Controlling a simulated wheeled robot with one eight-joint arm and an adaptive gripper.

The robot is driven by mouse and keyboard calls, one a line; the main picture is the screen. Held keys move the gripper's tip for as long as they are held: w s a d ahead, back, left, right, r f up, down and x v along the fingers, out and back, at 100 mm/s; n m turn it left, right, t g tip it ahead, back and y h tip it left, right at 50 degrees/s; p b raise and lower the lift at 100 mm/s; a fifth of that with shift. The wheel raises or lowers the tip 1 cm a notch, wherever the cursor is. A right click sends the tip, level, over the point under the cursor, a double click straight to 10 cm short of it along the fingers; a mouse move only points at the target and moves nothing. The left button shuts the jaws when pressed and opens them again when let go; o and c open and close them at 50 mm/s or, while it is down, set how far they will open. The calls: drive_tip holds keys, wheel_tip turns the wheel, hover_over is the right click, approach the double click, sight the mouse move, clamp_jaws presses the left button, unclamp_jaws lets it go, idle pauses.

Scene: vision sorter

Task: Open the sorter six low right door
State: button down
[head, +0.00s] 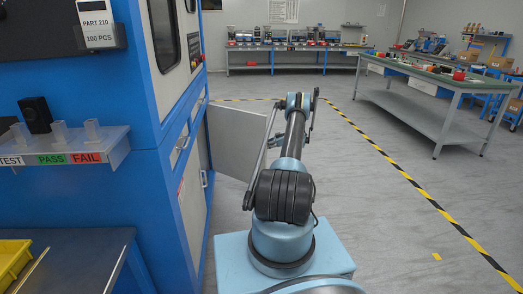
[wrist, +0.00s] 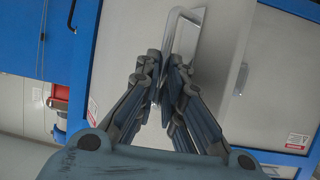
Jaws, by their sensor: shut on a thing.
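The sorter (head: 140,75) is a tall blue and white cabinet on the left in the head view. Its low right door (head: 236,140), a plain light grey panel, stands swung out from the far end of the sorter's front. In the wrist view, a pale metal bar handle (wrist: 181,18) runs down between the fingers of my gripper (wrist: 166,98). The fingers are closed on the lower part of this handle. In the head view my arm reaches toward the door's outer edge, and the gripper's fingertips cannot be made out there.
A second low door with a handle (head: 204,179) is nearer on the sorter's front. A shelf (head: 75,155) marked TEST, PASS and FAIL juts out at the left. A grey workbench (head: 440,100) stands right, beyond yellow-black floor tape (head: 400,172). Floor between is clear.

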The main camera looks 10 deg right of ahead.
drive_tip(key=shift+w+a+r, duration=0.2)
drive_tip(key=shift+a+r, duration=0.1)
drive_tip(key=shift+a, duration=0.15)
drive_tip(key=c, duration=1.7)
unclamp_jaws()
drive_tip(key=shift+a, duration=0.1)
drive_tip(key=shift+s+d, duration=0.1)
drive_tip(key=shift+d, duration=0.15)
drive_tip(key=v, duration=1.1)
drive_tip(key=shift+d, duration=0.45)
drive_tip(key=shift+s+f, duration=0.1)
drive_tip(key=shift+c, duration=0.6)
